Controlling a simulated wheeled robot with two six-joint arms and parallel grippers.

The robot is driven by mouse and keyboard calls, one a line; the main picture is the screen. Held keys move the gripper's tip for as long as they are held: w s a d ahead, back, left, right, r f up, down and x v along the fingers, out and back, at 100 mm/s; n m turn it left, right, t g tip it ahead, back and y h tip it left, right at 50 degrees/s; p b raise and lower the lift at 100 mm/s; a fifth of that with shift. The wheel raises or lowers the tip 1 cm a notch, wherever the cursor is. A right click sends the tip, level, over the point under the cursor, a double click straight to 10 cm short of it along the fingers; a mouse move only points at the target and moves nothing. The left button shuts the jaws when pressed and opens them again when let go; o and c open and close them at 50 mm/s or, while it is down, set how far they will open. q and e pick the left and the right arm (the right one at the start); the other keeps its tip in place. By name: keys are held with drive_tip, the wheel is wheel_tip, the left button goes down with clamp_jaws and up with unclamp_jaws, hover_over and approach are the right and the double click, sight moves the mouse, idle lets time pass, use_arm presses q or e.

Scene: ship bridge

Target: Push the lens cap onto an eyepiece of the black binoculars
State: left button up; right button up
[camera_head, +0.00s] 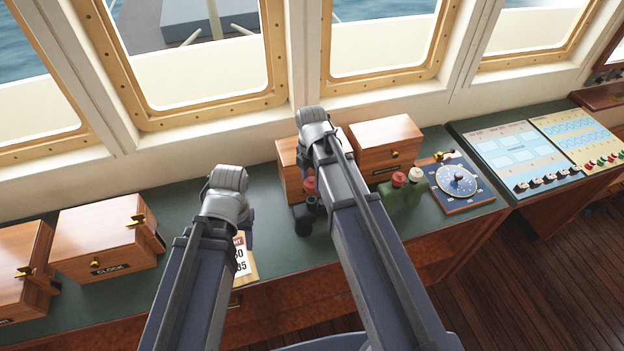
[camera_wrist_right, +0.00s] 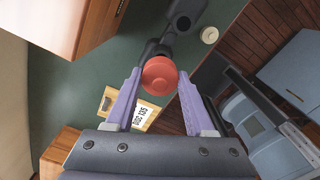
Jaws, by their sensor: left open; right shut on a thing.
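The black binoculars (camera_head: 303,221) stand on the green counter, partly hidden by my right arm; they also show in the right wrist view (camera_wrist_right: 181,18). The red lens cap (camera_head: 309,186) is at the top of the binoculars. In the right wrist view the cap (camera_wrist_right: 161,76) lies between the fingers of my right gripper (camera_wrist_right: 158,85), which is shut on it. The cap covers part of the binoculars there. Whether it is seated on the eyepiece or just above it, I cannot tell. My left gripper (camera_head: 249,232) is open, above a number card, mostly hidden by its arm.
Green binoculars (camera_head: 398,194) with red and cream tops stand to the right, beside a blue dial panel (camera_head: 459,182). Wooden boxes (camera_head: 385,141) line the back. A cream disc (camera_wrist_right: 209,35) lies near the black binoculars. The number card (camera_head: 240,262) is near the front edge.

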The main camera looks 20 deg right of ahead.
sight(312, 199)
drive_tip(key=shift+s, duration=0.25)
drive_tip(key=shift+w+f+b, duration=0.2)
drive_tip(key=shift+f+b, duration=0.55)
drive_tip(key=shift+b, duration=0.2)
wheel_tip(312, 199, down, 2)
drive_tip(key=shift+s+f+b, duration=0.1)
drive_tip(key=shift+b, duration=1)
drive_tip(key=shift+f+b, duration=0.75)
drive_tip(key=shift+b, duration=0.05)
drive_tip(key=shift+f+b, duration=0.85)
drive_tip(key=o, duration=1.4)
drive_tip(key=shift+o, duration=0.2)
drive_tip(key=shift+o, duration=0.6)
